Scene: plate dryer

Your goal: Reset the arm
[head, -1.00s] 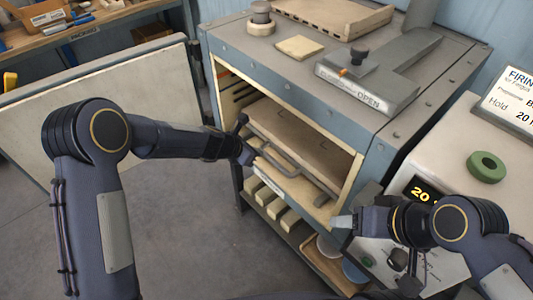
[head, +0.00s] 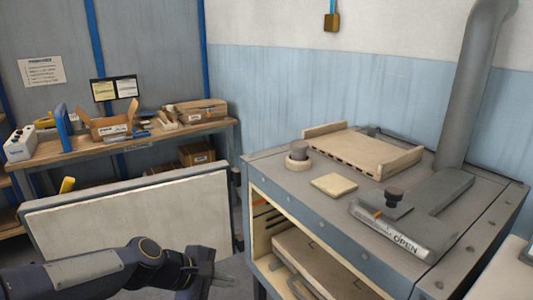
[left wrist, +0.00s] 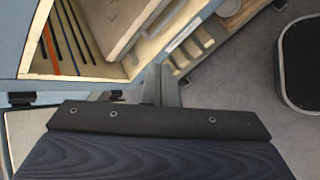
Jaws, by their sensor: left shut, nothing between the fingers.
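My left arm comes in at the bottom left of the head view. Its gripper (head: 222,280) is shut and empty, in front of the open dryer door (head: 130,215) and left of the dryer opening. The dryer (head: 375,255) stands at the right with its door swung wide to the left. A tray with a handle (head: 310,270) sits inside the opening. In the left wrist view the dryer's interior (left wrist: 90,40) shows at the top left, and my wrist housing hides the lower part. My right gripper is out of view.
On the dryer top are a wooden rack (head: 362,152), a beige pad (head: 334,184), a round knob (head: 298,152) and a grey damper marked OPEN (head: 405,235). A workbench (head: 130,147) with boxes stands at the back left. Grey floor shows beside the dryer.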

